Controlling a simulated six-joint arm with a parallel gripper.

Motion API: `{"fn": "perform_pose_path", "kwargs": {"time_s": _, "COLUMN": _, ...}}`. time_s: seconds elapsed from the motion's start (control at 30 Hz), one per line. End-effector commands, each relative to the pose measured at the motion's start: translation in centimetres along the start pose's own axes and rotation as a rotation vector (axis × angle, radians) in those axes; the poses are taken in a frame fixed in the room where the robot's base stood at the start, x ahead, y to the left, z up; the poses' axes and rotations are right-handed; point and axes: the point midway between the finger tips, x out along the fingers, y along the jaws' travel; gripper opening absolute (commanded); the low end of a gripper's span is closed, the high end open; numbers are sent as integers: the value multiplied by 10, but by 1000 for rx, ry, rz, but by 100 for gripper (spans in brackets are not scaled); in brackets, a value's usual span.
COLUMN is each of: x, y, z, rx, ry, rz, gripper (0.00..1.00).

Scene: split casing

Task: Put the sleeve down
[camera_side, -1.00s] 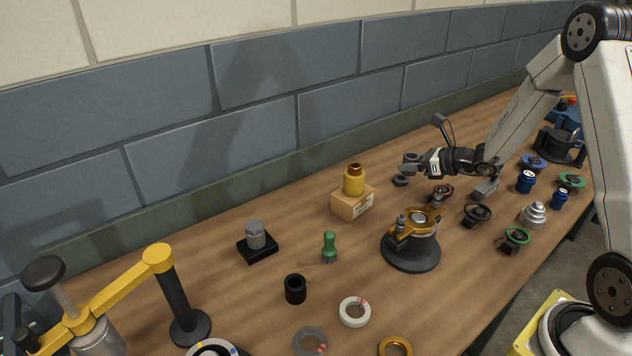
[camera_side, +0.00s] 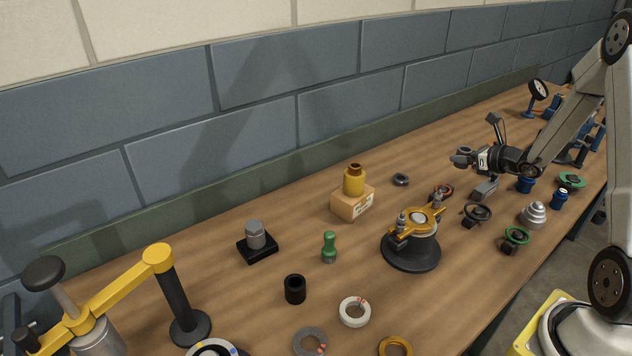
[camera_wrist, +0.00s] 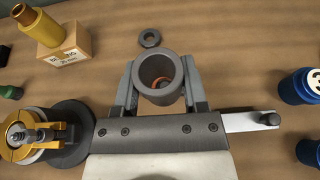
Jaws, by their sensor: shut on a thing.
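The grey sleeve (camera_wrist: 143,78) is a short thick-walled tube. In the wrist view it sits between the two fingers of my gripper (camera_wrist: 162,85), with its open bore facing the camera. An orange-brown part shows through the bore. In the side view my gripper (camera_side: 474,160) is shut on the sleeve (camera_side: 461,158) and holds it above the bench, right of the small dark ring. The underside of the sleeve is hidden in the wrist view.
A dark ring (camera_side: 401,180) lies on the bench, also in the wrist view (camera_wrist: 150,38). Bare wood lies behind the dark ring.

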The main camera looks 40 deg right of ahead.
Motion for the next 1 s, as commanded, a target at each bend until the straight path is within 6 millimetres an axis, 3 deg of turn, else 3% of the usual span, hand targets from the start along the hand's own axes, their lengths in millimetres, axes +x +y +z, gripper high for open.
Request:
{"fn": "perform_pose_path", "kwargs": {"time_s": 0.67, "x": 80, "y": -40, "z": -6, "rx": -2, "ry": -2, "rz": 2, "gripper": 0}}
{"fn": "perform_pose_path", "kwargs": {"time_s": 1.0, "x": 117, "y": -55, "z": -28, "rx": -1, "ry": 0, "rz": 2, "gripper": 0}}
